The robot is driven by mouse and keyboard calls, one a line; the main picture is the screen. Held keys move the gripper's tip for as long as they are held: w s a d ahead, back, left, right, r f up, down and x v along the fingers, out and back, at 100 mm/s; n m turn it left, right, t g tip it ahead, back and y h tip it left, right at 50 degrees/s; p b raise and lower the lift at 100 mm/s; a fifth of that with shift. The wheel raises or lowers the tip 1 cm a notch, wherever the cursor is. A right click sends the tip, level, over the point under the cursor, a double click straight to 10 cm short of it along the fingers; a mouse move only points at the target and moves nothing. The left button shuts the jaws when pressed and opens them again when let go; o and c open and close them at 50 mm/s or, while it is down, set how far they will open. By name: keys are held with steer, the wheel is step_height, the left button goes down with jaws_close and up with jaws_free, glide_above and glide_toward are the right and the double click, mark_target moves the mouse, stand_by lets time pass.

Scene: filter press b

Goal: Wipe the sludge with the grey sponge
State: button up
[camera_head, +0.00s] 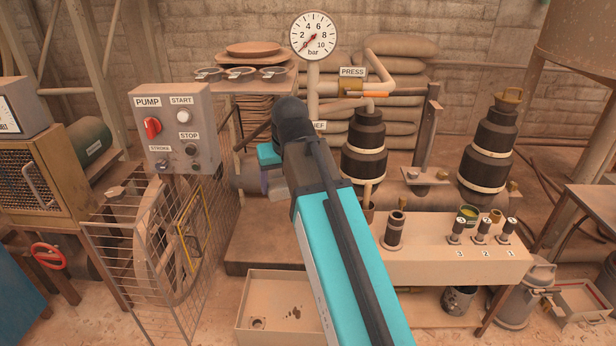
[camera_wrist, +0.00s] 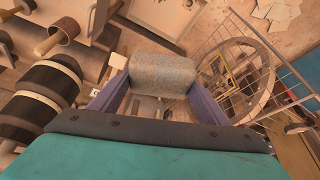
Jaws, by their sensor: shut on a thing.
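A grey speckled sponge (camera_wrist: 160,74) sits between the two purple fingers of my gripper (camera_wrist: 160,85) in the wrist view. The fingers press on its left and right ends. My gripper is apart from the tray, higher and further back in the picture.
A caged flywheel (camera_head: 150,235) and pump control box (camera_head: 174,130) stand to the left. A beige bench (camera_head: 460,268) with three numbered valves is to the right. Dark ribbed cylinders (camera_head: 364,150) stand behind it. A pressure gauge (camera_head: 314,36) rises at the back.

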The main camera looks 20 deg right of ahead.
steer(key=shift+s+a+r, duration=0.1)
steer(key=shift+s+a, duration=0.15)
steer(key=shift+a, duration=0.35)
steer(key=shift+s+a, duration=0.25)
steer(key=shift+a, duration=0.35)
steer(key=shift+d, duration=0.1)
